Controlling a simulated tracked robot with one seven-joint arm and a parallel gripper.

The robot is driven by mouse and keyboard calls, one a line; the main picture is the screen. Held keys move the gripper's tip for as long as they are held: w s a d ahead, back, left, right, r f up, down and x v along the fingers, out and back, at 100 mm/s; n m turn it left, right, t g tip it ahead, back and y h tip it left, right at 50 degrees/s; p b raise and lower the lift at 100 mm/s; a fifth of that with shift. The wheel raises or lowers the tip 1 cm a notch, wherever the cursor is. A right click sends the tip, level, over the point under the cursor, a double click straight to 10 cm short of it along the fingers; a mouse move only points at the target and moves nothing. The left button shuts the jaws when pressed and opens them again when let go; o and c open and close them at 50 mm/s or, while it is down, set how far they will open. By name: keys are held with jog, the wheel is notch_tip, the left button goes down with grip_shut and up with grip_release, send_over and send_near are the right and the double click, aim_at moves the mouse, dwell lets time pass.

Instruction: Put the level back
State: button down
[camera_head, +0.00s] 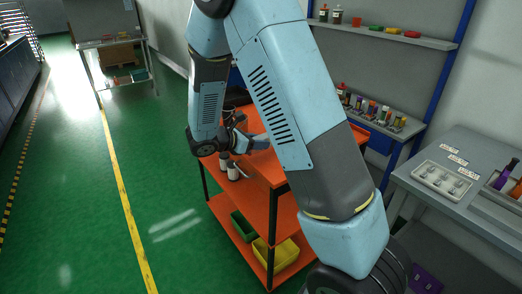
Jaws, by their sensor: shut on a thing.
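My gripper (256,141) is over the top of the orange cart, in the middle of the view. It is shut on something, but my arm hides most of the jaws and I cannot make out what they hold. I cannot pick out the level anywhere for sure.
Small white and dark bottles (232,172) stand on the cart below my wrist. Green (243,226) and yellow (277,255) bins sit low. A grey bench (450,206) with a white tray (443,181) stands right. Shelves (385,33) line the back. Green floor (70,200) is clear left.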

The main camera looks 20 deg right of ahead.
jog(key=shift+w+d+f, duration=0.1)
jog(key=shift+d+f, duration=0.2)
jog(key=shift+f, duration=1.6)
jog(key=c, duration=0.6)
grip_release()
jog(key=shift+c, duration=0.2)
